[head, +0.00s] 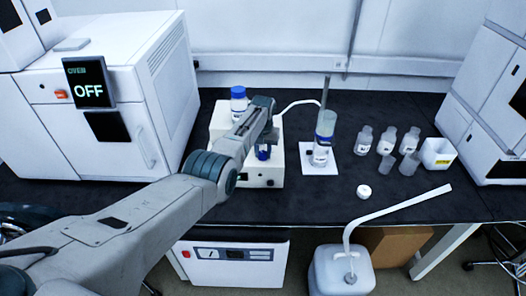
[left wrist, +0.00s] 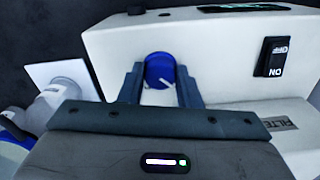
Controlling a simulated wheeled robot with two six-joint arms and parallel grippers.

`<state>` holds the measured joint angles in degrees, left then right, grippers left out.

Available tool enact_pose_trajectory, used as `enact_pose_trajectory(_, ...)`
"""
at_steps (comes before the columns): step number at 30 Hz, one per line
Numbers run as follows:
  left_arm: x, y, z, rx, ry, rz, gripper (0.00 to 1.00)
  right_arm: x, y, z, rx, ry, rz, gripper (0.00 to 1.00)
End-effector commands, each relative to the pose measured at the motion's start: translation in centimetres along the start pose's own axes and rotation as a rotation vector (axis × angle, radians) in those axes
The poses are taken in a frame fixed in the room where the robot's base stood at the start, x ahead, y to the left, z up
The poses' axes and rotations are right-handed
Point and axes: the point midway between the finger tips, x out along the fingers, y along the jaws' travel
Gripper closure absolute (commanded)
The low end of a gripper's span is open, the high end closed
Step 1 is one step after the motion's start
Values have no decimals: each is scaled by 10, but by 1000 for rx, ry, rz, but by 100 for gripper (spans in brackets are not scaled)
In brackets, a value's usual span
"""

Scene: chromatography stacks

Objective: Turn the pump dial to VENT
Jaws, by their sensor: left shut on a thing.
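The pump (head: 262,178) is a white box on the black bench, and it also fills much of the left wrist view (left wrist: 225,55). Its blue dial (left wrist: 158,66) sits between the two fingers of my left gripper (left wrist: 161,92), which is shut on it. A white pointer mark shows on the dial's face, toward the lower right in the left wrist view. No VENT label can be read. In the head view my left gripper (head: 264,146) reaches down at the pump, and a bit of the blue dial (head: 262,155) shows below it. My right gripper is not in view.
A black rocker switch (left wrist: 272,57) marked ON and OFF is beside the dial. A blue-capped bottle (head: 238,101) stands behind my arm. A glass column (head: 322,145) on a white pad, several small bottles (head: 386,140) and a white cap (head: 364,191) are to the right.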

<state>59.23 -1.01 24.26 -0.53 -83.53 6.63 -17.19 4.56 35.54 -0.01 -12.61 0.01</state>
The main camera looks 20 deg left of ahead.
Motion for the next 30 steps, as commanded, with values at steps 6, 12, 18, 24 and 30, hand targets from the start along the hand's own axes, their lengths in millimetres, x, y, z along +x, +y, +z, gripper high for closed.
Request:
enact_pose_trajectory(6,-1,0,-1,-1,3,0,48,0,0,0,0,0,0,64)
enact_pose_trajectory(12,-1,0,0,0,1,0,48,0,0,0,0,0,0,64)
enact_pose_trajectory(18,-9,0,-1,0,2,0,48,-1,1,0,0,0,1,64)
enact_pose_trajectory(24,-41,0,-2,0,6,1,48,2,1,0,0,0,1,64)
enact_pose_trajectory(30,-79,0,-1,0,6,1,48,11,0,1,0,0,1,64)
